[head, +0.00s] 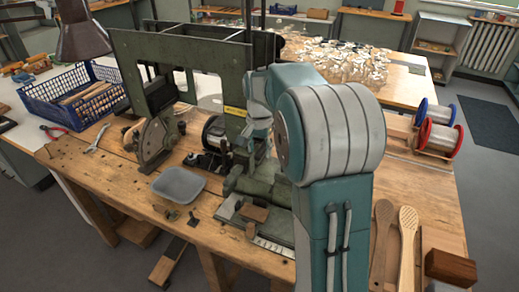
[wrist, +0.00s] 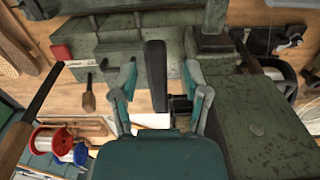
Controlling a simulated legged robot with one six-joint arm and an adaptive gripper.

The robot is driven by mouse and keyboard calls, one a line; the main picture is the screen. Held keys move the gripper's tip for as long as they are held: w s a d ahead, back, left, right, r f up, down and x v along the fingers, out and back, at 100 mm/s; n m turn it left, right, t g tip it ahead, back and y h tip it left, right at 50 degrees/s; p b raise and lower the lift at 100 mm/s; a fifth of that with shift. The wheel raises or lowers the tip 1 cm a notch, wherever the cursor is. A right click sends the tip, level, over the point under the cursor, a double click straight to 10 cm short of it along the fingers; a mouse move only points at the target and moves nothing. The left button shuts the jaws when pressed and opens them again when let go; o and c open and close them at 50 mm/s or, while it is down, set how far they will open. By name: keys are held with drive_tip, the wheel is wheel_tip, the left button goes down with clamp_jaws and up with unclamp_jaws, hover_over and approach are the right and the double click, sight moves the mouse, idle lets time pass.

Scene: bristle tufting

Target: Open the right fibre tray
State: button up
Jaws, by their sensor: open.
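My gripper (wrist: 160,76) is open in the wrist view, its two teal fingers spread apart. A dark upright bar (wrist: 155,72) shows between the fingers; I cannot tell whether they touch it. Worn green metal parts of the machine (wrist: 255,125) lie to the right of the gripper and beyond it. The head view shows the tall green tufting machine (head: 150,48) on the workbench, with my arm in front of its right side. My arm hides most of the gripper there. I cannot clearly pick out the right fibre tray or tell whether it is open.
A grey plastic dish (head: 178,184) sits on the wooden bench (head: 95,170) in front of the machine. A blue crate (head: 72,93) stands at the left. Red and blue spools (head: 438,134) and wooden brush bodies (head: 408,240) lie on the right.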

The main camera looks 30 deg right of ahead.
drive_tip(key=shift+d+f, duration=0.15)
drive_tip(key=shift+d, duration=0.05)
drive_tip(key=shift+a, duration=0.1)
clamp_jaws()
drive_tip(key=shift+s, duration=0.1)
drive_tip(key=s+d, duration=0.8)
drive_tip(key=s, duration=0.3)
drive_tip(key=shift+d, duration=0.4)
drive_tip(key=shift+s, duration=0.15)
unclamp_jaws()
drive_tip(key=shift+d, duration=0.1)
